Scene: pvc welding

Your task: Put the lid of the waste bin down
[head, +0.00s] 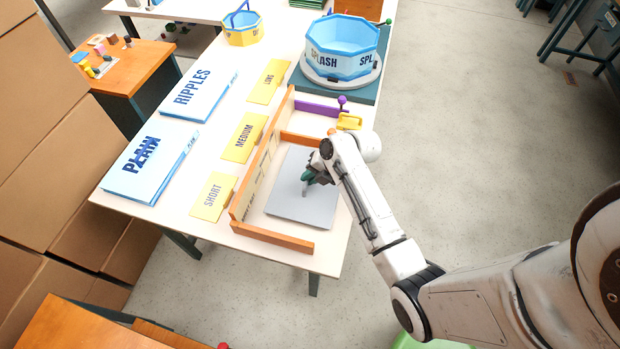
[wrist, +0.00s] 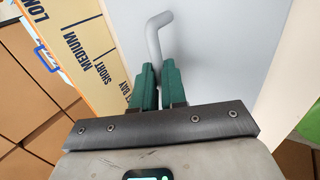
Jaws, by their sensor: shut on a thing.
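My gripper (head: 307,181) is over the grey flat panel (head: 288,207) on the white table, inside an orange frame. In the wrist view its green fingers (wrist: 158,88) are shut on a grey bent rod (wrist: 153,38). The rod's hooked end sticks out past the fingertips, above or against the panel. I cannot tell whether rod and panel are joined. No waste bin lid can be clearly made out. A green thing (head: 425,343), mostly cut off, shows at the bottom edge of the head view. It may be a bin, but I cannot tell.
An orange rail (head: 262,160) with length labels runs left of the panel. Yellow cards (head: 212,195) and blue boxes (head: 145,168) lie further left. A blue SPLASH tub (head: 345,40) stands behind. Floor right of the table is open.

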